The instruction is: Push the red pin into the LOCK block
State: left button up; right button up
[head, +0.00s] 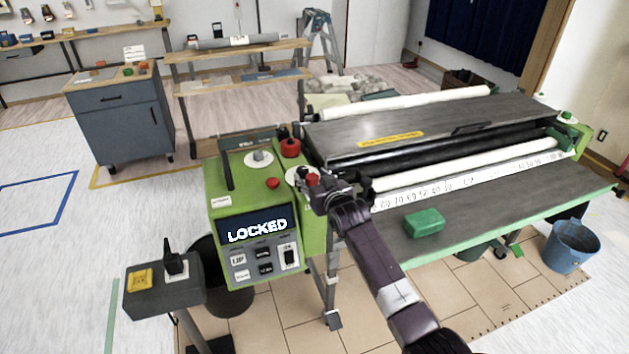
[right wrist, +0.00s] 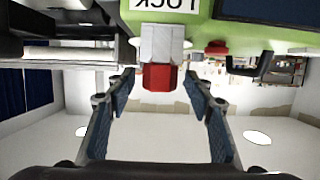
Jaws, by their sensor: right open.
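In the right wrist view, which is upside down, the red pin (right wrist: 163,77) projects from the pale grey LOCK block (right wrist: 162,42) beneath the label reading LOCK. In the head view a small red part, likely the pin (head: 312,179), shows at the right side of the green machine, partly covered by my gripper. My right gripper (right wrist: 160,88) is open, with a finger on each side of the pin and clear gaps to both. It also shows in the head view (head: 328,190). My left gripper is not in view.
The green control box (head: 222,230) has a display (head: 257,230) reading LOCKED, and a red knob (head: 290,147) and red button (head: 272,183) on top. A green block (head: 424,222) lies on the machine's grey table (head: 480,215). A switch pedestal (head: 150,290) stands at front left.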

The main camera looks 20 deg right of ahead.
jog(key=v, duration=1.2)
jog(key=shift+f, duration=0.1)
jog(key=s+f+g, duration=0.2)
jog(key=s+f, duration=0.3)
jog(key=f, duration=0.7)
jog(key=s+f+g, duration=0.2)
jog(key=s+f, duration=0.4)
jog(key=f, duration=0.7)
jog(key=s+f+g, duration=0.3)
jog(key=s+f, duration=0.2)
jog(key=f, duration=0.7)
jog(key=s+f+n+g, duration=0.1)
jog(key=s+f+g, duration=0.1)
jog(key=s+f, duration=0.75)
jog(key=s+f+g, duration=0.1)
jog(key=s+f, duration=0.5)
jog(key=s, duration=0.6)
jog(key=s+f+g, duration=0.1)
jog(key=s+f, duration=0.2)
jog(key=s, duration=0.7)
jog(key=s+f+n+g, duration=0.1)
jog(key=s+f+g, duration=0.1)
jog(key=s, duration=0.8)
jog(key=shift+s+d+f+g+h, duration=0.2)
jog(key=shift+s+f+g+h, duration=0.15)
jog(key=shift+f, duration=0.4)
